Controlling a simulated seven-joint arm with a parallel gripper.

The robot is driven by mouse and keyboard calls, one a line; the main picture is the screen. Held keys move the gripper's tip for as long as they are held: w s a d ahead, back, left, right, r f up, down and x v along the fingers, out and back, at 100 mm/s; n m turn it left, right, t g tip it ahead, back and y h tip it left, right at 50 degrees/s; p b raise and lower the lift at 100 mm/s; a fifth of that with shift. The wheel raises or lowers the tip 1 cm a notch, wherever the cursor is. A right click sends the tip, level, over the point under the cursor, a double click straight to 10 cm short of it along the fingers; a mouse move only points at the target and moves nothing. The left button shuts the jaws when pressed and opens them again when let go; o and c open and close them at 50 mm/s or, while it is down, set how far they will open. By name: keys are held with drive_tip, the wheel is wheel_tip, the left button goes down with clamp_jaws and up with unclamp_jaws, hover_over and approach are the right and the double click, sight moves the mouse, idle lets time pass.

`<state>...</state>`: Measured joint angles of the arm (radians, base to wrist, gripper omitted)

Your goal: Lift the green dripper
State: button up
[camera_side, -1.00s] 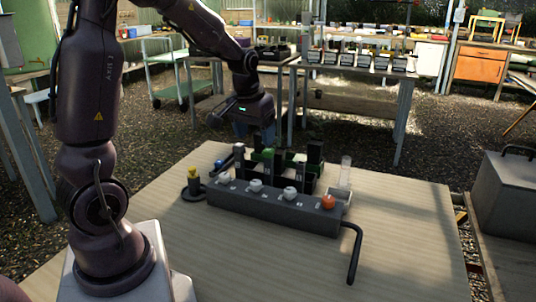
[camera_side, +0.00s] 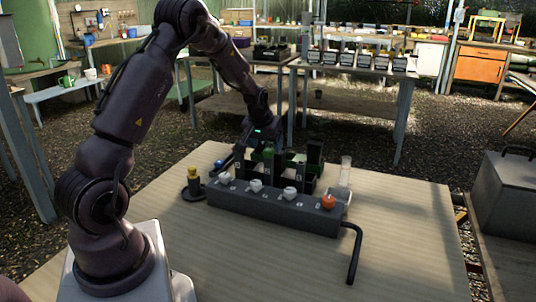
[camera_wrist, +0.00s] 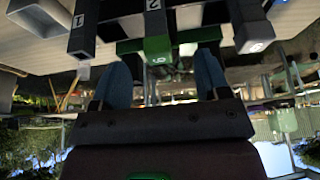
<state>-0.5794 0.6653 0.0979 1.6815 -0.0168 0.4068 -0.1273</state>
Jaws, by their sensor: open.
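The green dripper (camera_wrist: 157,47) shows in the wrist view as a dark green block with a pale mark on its face. It lies ahead of the gap between the two blue fingers of my gripper (camera_wrist: 162,72). My gripper is open, with nothing visibly clamped. In the side view, green parts (camera_side: 262,154) show among black uprights behind the grey block, close to my gripper (camera_side: 241,154). The fingers are small and partly hidden there, so I cannot tell whether they touch the dripper.
The long grey block (camera_side: 270,207) carries white knobs and an orange knob (camera_side: 328,202). A bent black pipe (camera_side: 352,255) is at its right end. A clear tube (camera_side: 346,170) and a yellow-topped post (camera_side: 192,175) stand nearby. The front of the table (camera_side: 270,265) is clear.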

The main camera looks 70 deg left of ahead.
sight(267, 149)
drive_tip(key=x, duration=0.4)
drive_tip(key=shift+a+f, duration=0.2)
drive_tip(key=shift+a, duration=0.1)
drive_tip(key=c, duration=1)
drive_tip(key=shift+w+r, duration=0.1)
drive_tip(key=shift+r, duration=0.05)
